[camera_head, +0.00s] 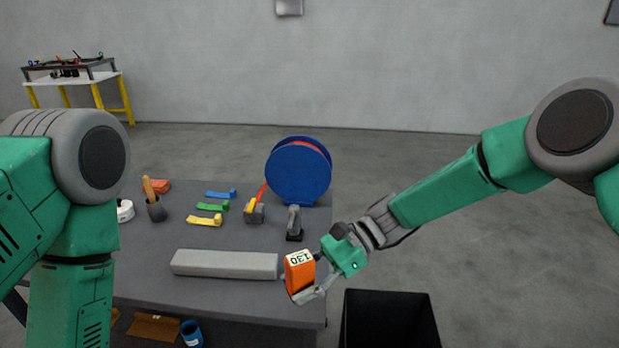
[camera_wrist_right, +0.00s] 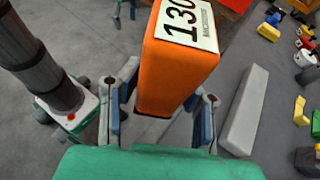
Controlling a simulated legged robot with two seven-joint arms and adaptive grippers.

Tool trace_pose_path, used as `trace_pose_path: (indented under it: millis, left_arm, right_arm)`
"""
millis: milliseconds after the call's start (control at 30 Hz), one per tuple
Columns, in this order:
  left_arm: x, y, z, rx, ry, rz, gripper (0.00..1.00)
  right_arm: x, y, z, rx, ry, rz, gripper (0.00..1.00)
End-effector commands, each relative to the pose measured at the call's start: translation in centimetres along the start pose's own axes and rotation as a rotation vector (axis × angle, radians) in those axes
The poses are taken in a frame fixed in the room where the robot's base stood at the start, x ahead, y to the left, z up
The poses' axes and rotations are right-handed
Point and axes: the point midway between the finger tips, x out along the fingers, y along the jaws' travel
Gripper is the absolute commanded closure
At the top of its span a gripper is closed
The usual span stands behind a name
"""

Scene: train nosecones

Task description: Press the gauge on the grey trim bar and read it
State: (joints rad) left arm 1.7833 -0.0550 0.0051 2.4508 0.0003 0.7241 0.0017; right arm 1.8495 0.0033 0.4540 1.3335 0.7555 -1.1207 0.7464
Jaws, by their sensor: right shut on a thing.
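The orange gauge (camera_head: 299,274) has a white label reading 130 and sits in my right gripper (camera_head: 312,287). In the right wrist view the gauge (camera_wrist_right: 178,75) stands between the two fingers of the gripper (camera_wrist_right: 158,108), which is shut on it. The light grey trim bar (camera_head: 225,264) lies along the front of the table. In the head view the gauge is just right of the bar's right end; in the wrist view the bar (camera_wrist_right: 246,112) is to its right, with a gap visible. My left arm shows at the left, but its gripper is out of view.
The dark table (camera_head: 215,298) also holds a blue reel (camera_head: 298,172), a cup with a brush (camera_head: 156,210), a dark-based tool (camera_head: 294,222) and coloured clips (camera_head: 205,219). A black bin (camera_head: 390,318) stands right of the table. The tabletop behind the bar is partly clear.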

Motion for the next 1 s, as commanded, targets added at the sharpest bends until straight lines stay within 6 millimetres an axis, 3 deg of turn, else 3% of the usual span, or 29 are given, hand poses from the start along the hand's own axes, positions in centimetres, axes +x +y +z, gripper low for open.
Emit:
trace_pose_path:
  millis: [167, 267, 500, 633, 800, 1000]
  left_arm:
    - [3.5, 0.0, 0.1, -0.001, 0.0, -0.001, 0.46]
    - [6.2, 0.1, 0.3, -0.001, 0.0, -0.001, 0.46]
    - [12.3, 0.0, 0.3, -0.001, -0.002, -0.001, 0.46]
    - [14.7, 0.1, 0.5, -0.001, -0.003, -0.001, 0.46]
    - [16.5, 0.1, 0.6, -0.001, -0.003, -0.001, 0.46]
    - [16.9, 0.1, 0.6, -0.001, -0.003, -0.001, 0.46]
  right_arm:
    - [-2.1, 1.8, -3.8, 0.052, 0.002, -0.115, 1.0]
    - [-4.2, 3.5, -7.0, 0.11, 0.001, -0.247, 1.0]
    - [-9.7, 8.5, -15.0, 0.274, -0.002, -0.64, 1.0]
    - [-11.8, 11.6, -18.7, 0.352, -0.003, -0.828, 1.0]
    - [-13.2, 14.7, -21.5, 0.412, -0.002, -0.983, 1.0]
    - [-13.6, 15.9, -22.3, 0.431, 0.002, -1.04, 1.0]
